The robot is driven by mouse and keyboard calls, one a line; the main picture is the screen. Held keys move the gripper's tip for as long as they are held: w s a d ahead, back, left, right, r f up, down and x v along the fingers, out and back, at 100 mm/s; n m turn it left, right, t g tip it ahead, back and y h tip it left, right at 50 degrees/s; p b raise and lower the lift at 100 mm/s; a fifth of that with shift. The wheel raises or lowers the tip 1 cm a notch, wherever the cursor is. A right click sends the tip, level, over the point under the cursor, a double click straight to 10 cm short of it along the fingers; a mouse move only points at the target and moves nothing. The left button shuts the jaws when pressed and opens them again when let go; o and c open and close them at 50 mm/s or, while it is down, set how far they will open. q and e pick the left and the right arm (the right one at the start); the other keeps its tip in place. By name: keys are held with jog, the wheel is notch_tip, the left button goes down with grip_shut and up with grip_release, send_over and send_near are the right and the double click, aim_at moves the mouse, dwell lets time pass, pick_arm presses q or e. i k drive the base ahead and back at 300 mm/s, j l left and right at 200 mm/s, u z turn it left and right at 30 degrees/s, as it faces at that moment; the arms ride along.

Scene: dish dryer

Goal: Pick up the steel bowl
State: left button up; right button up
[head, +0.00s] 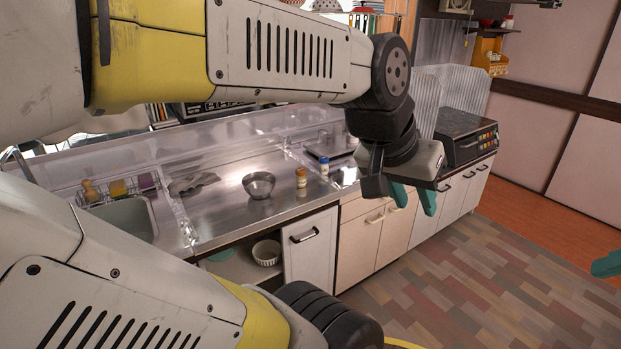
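The steel bowl (258,187) stands upright on the metal counter in the head view, left of two small shaker bottles. My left gripper (414,200) hangs at the end of the upper arm, to the right of the bowl and well apart from it. Its two teal fingers are spread with nothing seen between them. Only a teal finger piece of what looks like my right gripper (607,265) shows at the right edge, so its opening is hidden.
The steel counter (225,214) has a grey cloth (193,182), a sink (128,217) at left and shakers (301,178) beside the bowl. A cabinet below stands open with a white bowl (267,252) inside. A stove (464,137) is at right; the floor (470,290) is clear.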

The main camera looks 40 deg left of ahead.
aim_at(258, 185)
jog(key=i+u, duration=0.4)
jog(key=i+l+u, duration=0.15)
jog(key=i+u, duration=0.35)
jog(key=u, duration=0.3)
jog(key=i+u, duration=0.15)
jog(key=u, duration=0.25)
jog(key=i+l+u, duration=0.15)
jog(key=u, duration=0.3)
jog(key=i+l+u, duration=0.15)
jog(key=u, duration=0.25)
jog(key=i+l+u, duration=0.1)
jog(key=u, duration=0.35)
jog(key=i+l+u, duration=0.15)
jog(key=u, duration=0.2)
jog(key=i+l+u, duration=0.1)
jog(key=l+u, duration=0.25)
jog(key=i+l+u, duration=0.1)
jog(key=l+u, duration=0.25)
